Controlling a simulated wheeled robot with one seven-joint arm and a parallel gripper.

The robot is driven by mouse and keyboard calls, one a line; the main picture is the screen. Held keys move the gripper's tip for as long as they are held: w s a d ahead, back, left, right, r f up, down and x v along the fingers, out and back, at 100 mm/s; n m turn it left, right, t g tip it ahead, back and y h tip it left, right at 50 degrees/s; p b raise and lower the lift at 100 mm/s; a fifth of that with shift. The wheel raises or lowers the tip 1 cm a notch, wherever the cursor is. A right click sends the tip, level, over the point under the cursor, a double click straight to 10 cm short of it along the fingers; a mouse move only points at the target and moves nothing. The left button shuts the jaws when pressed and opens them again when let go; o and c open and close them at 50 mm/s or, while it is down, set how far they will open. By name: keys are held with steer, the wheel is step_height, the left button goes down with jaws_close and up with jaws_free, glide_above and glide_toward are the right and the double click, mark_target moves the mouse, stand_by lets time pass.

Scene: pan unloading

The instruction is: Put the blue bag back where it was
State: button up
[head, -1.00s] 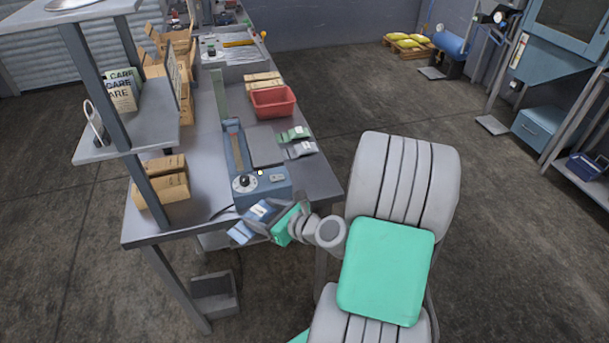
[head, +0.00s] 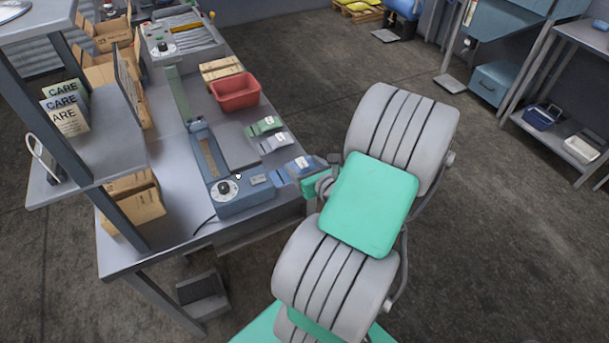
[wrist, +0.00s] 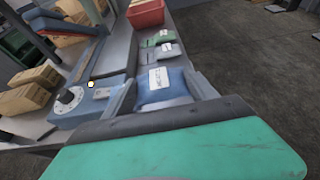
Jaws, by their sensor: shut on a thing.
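The blue bag (wrist: 160,86) has a white label and is held between the two fingers of my gripper (wrist: 165,100) in the wrist view. In the head view my gripper (head: 310,170) is at the table's right edge, shut on the blue bag (head: 292,168). The bag is just in front of a grey bag (head: 273,142) and a green bag (head: 263,126), which lie in a row on the table. I cannot tell whether the blue bag touches the table. My arm hides part of the gripper.
A blue sealing machine (head: 240,196) with a dial stands left of the bags. A red bin (head: 235,92) is behind the bags. Cardboard boxes (head: 130,200) and a shelf with cards (head: 85,150) are at the left. Open floor lies right of the table (head: 170,232).

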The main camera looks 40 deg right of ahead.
mark_target(305, 169)
steer(key=f+b, duration=0.1)
steer(key=w+d+f+b, duration=0.1)
steer(key=f, duration=0.1)
steer(key=w+d+f+b, duration=0.1)
steer(key=shift+d+f, duration=0.2)
steer(key=shift+f, duration=0.1)
steer(key=f+b, duration=0.2)
steer(key=b, duration=0.1)
steer(key=f+b, duration=0.2)
steer(key=shift+w+d, duration=0.3)
steer(key=shift+r, duration=0.2)
steer(key=shift+f, duration=0.2)
steer(key=o, duration=1.6)
